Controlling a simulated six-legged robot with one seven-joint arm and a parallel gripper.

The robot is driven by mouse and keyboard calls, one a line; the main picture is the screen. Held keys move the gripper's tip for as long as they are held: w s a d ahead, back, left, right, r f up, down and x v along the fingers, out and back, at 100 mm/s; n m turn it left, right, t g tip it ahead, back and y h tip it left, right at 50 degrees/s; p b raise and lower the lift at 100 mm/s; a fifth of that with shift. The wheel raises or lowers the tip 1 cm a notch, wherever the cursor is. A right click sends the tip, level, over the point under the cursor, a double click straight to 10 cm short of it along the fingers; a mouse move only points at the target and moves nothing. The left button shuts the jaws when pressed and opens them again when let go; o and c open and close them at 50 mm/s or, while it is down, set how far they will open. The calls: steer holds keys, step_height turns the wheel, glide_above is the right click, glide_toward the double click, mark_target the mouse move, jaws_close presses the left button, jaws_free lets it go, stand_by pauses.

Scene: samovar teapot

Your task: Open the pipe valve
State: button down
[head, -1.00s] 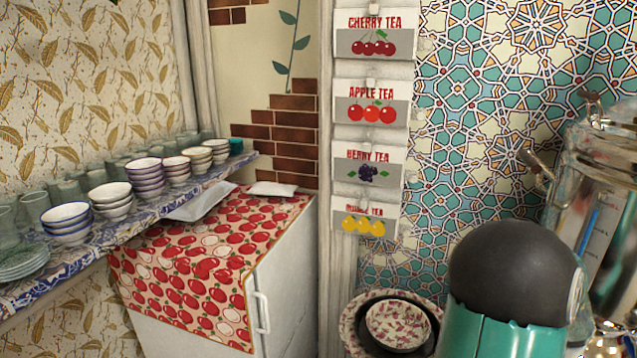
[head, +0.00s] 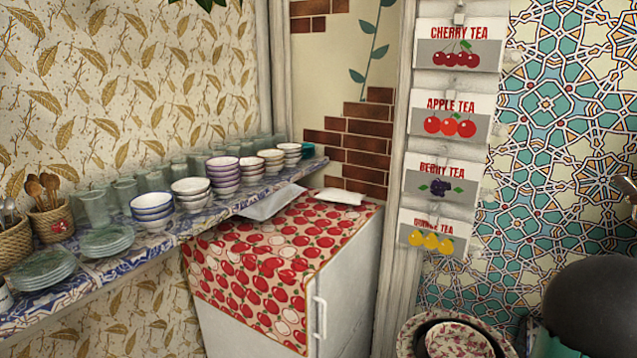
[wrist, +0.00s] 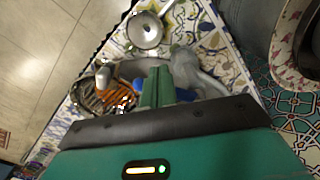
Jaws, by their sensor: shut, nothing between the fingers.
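My gripper (wrist: 157,72) shows in the wrist view with its green fingers together and nothing between them. Just past the fingertips is a grey, curved, pipe-like shape (wrist: 205,82), with bits of blue beside the fingers. I cannot tell whether it is the pipe valve or whether the fingers touch it. In the head view a small metal piece (head: 626,186) shows at the right edge, too cut off to name. No pipe valve is clear in either view.
A shelf (head: 112,266) with stacked bowls (head: 153,211), plates and glasses runs along the left wall. The wrist view shows a silver pan (wrist: 145,29) and a grate with orange glow (wrist: 118,98) on patterned tiles.

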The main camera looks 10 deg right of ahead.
steer(key=shift+d, duration=0.1)
step_height(320, 180, up, 8)
steer(key=shift+s+d, duration=0.2)
steer(key=shift+d, duration=0.15)
stand_by(0.8)
